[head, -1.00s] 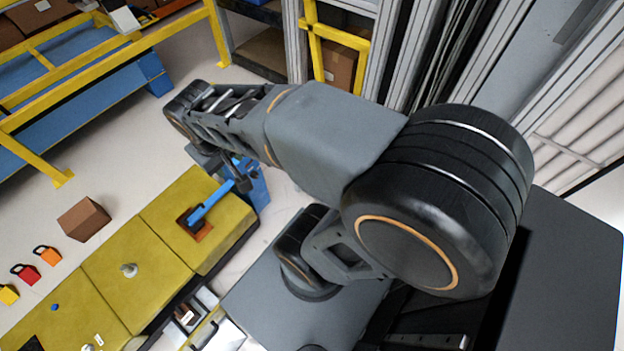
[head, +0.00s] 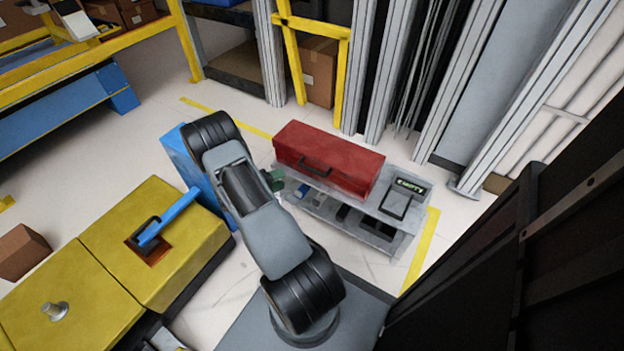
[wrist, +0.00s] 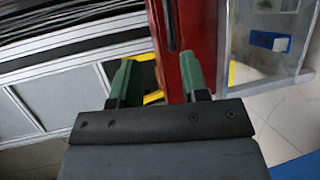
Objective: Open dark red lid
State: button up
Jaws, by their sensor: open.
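The dark red lid (head: 340,147) tops a long red box with a dark handle (head: 316,168) on its front side. The lid looks closed. The box sits on a grey shelf unit (head: 385,222). In the wrist view, part of the red box (wrist: 197,32) rises beyond the fingertips, with a dark bar (wrist: 170,22) along its side. My gripper (wrist: 158,68) is open with green fingers and nothing held between them. In the head view my gripper (head: 275,181) is just left of the box, partly hidden by my arm.
Small items, including a blue one (wrist: 270,41), lie in the shelf unit's bins. A yellow bench (head: 165,245) with a blue lever (head: 172,215) stands to the left. A blue block (head: 185,160) stands behind my arm. Grey wall panels (head: 450,80) stand behind.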

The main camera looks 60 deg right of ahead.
aim_at(312, 169)
jog(key=shift+h, duration=0.3)
jog(key=shift+f+b+x, duration=0.3)
jog(key=shift+b+x, duration=0.3)
jog(key=shift+x, duration=1.8)
jog(key=shift+f+b+x, duration=0.35)
jog(key=shift+b+x, duration=0.25)
jog(key=shift+x, duration=1.85)
jog(key=shift+f+b+x, duration=0.3)
jog(key=shift+b+x, duration=0.3)
jog(key=shift+x, duration=1.8)
jog(key=shift+w+a, duration=0.1)
grip_shut()
